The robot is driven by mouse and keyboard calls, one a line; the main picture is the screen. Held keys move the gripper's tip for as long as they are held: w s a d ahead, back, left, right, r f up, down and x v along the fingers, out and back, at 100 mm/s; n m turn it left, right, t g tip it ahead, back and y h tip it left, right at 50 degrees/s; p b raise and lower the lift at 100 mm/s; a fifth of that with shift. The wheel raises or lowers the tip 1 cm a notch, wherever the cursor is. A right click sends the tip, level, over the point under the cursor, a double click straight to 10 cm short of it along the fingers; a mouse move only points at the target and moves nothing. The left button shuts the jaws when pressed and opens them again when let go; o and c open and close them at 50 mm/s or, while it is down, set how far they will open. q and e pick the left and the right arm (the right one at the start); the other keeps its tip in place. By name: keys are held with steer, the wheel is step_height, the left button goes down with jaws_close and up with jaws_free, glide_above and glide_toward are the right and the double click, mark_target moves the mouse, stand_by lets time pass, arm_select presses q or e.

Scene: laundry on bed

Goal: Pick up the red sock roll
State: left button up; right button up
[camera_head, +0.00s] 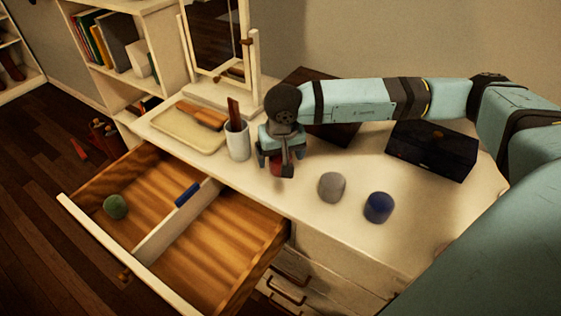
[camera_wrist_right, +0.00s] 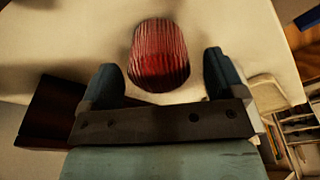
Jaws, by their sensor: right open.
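The red sock roll (camera_wrist_right: 159,55) lies on the white dresser top and shows ribbed and dark red in the right wrist view. In the head view only a small part of it (camera_head: 276,168) shows, behind and below my right gripper (camera_head: 283,165). In the right wrist view my right gripper (camera_wrist_right: 168,78) is open, with one finger to each side of the roll's lower end. I see no contact between the fingers and the roll. My left gripper is not in view.
A grey roll (camera_head: 332,186) and a blue roll (camera_head: 379,207) stand right of my gripper. A white cup (camera_head: 237,140) with a brush is close on its left. A black box (camera_head: 433,150) sits at right. The open drawer (camera_head: 222,253) holds a green roll (camera_head: 116,207).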

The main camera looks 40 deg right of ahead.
mark_target(280, 162)
step_height(280, 162, down, 3)
steer(key=shift+w, duration=0.15)
steer(key=c, duration=1)
